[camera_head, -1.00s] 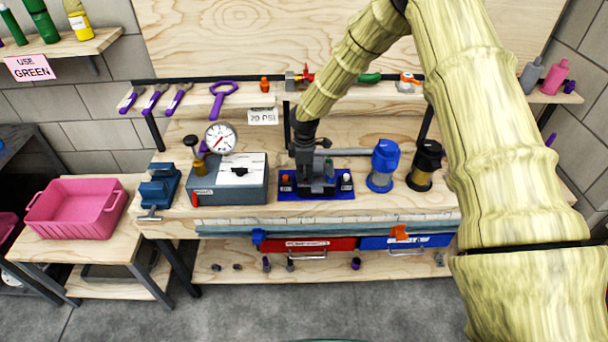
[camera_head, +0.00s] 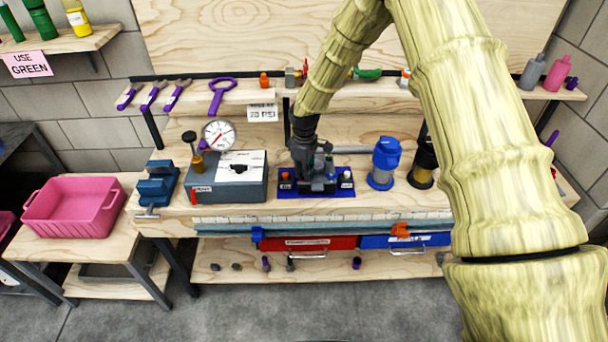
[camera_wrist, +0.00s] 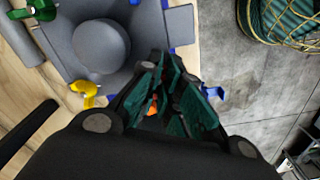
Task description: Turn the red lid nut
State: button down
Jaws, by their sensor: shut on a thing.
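My gripper (camera_head: 308,172) reaches down over the dark fixture on the blue mat (camera_head: 342,189) in the head view. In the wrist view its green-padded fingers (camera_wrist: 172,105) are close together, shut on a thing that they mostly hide. A small orange-red patch (camera_wrist: 152,104) shows between the pads. I cannot tell whether it is the red lid nut, and the nut is not clearly seen elsewhere. A grey round part (camera_wrist: 101,46) of the fixture lies up and left of the fingers.
A grey box with a gauge (camera_head: 219,136) stands left of the mat, beside a blue vise (camera_head: 156,186). A blue-capped filter (camera_head: 384,163) and a black one (camera_head: 422,165) stand to the right. A pink crate (camera_head: 70,212) is at far left.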

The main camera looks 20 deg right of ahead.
jog(key=m+b, duration=0.1)
jog(key=m, duration=0.5)
jog(key=shift+a+m, duration=0.15)
jog(key=shift+m, duration=0.15)
jog(key=m+b, duration=0.1)
jog(key=m, duration=0.4)
jog(key=shift+a+r, duration=0.1)
jog(key=shift+a, duration=0.05)
jog(key=shift+m, duration=0.4)
jog(key=c, duration=1.9)
grip_release()
notch_tip(320, 180, up, 12)
